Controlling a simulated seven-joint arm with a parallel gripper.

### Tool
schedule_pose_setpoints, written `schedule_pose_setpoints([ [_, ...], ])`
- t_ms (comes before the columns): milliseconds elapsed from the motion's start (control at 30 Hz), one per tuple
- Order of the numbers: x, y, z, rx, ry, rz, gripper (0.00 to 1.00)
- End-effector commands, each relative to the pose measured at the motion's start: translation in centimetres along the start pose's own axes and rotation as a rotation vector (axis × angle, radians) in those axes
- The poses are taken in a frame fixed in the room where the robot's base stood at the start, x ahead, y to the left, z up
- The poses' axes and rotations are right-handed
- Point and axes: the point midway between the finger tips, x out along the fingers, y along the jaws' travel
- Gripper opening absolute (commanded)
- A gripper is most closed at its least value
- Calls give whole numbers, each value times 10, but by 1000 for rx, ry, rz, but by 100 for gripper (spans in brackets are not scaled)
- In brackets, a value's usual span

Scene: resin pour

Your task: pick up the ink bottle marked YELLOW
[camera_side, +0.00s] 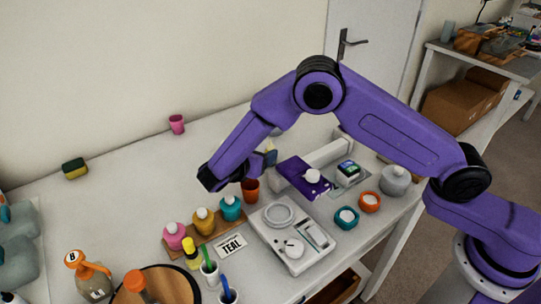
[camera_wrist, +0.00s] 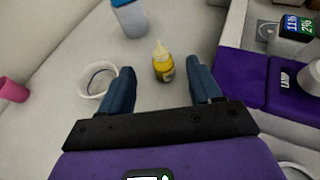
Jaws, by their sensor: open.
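A small bottle of yellow ink (camera_wrist: 163,66) with a pale nozzle and a dark label stands upright on the table in the wrist view. Its lettering is too small to read. My gripper (camera_wrist: 163,82) is open, with one blue finger to each side of the bottle in the picture and a gap on both sides. Nothing is held. I cannot tell how high the fingers are over the table. In the side view, my arm hides most of the area around the gripper, and I cannot make out this bottle clearly.
A white ring (camera_wrist: 98,80) lies close to the left finger. A grey container (camera_wrist: 130,20) stands beyond the bottle. A purple block (camera_wrist: 240,75) is to the right, and a pink cup (camera_side: 177,124) stands near the wall. Several bottles stand on a wooden rack (camera_side: 218,229).

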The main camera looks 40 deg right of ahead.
Motion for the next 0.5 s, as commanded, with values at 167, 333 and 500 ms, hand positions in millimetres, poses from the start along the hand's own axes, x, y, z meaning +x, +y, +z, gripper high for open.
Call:
schedule_pose_setpoints([
  [167, 8, 0, 0, -1, 0, 0, 63],
  [333, 29, -1, 0, -1, 0, -2, 63],
  [500, 51, -1, -1, 0, 0, -1, 63],
])
